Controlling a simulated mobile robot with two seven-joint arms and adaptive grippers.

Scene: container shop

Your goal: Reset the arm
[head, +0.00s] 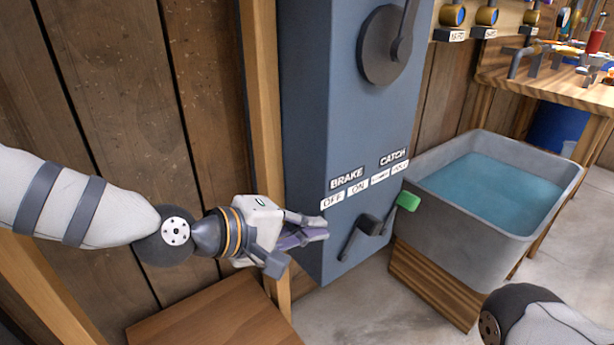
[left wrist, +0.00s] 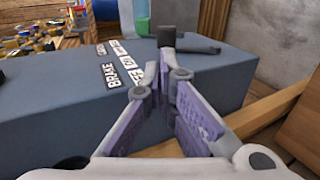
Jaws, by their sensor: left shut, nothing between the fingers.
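My left arm reaches in from the left in the head view. Its left gripper (head: 318,229) is shut and empty, in front of the grey-blue cabinet (head: 310,120), left of the black brake lever (head: 357,236). In the left wrist view the gripper's purple-padded fingers (left wrist: 168,62) come together at their tips, with the black-knobbed lever (left wrist: 167,37) just beyond them. Whether the fingers touch the cabinet or lever I cannot tell. The green-knobbed catch lever (head: 408,201) is to the right. Part of my right arm shows at the lower right; its gripper is out of view.
A grey trough of water (head: 450,216) stands right of the cabinet on a wooden base. A dark wheel with a crank (head: 384,48) is high on the cabinet. A wooden surface (head: 215,318) lies below my left gripper. A cluttered workbench (head: 545,92) is at the far right.

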